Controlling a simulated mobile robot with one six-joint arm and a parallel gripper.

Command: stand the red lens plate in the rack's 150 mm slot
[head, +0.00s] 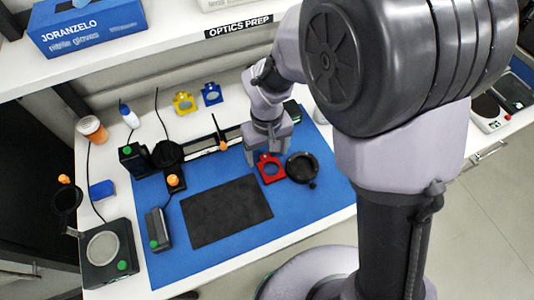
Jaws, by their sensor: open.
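The red lens plate (271,169), with a round hole in it, is on the blue mat (185,262), right of centre. I cannot tell whether it stands or lies. My gripper (268,152) is open just behind and above the plate's upper edge. Whether the fingers touch it is not clear. A long dark rail with a pale scale strip, seemingly the rack (205,146), runs across the back of the mat, with an orange marker (222,146) on it. My gripper and arm hide part of its right side. The slot markings are too small to read.
A black round holder (302,167) stands close right of the red plate. A black pad (226,211) lies left of it. Yellow (184,103) and blue (212,94) lens plates are behind the rail. A shelf (170,40) overhangs the bench's back.

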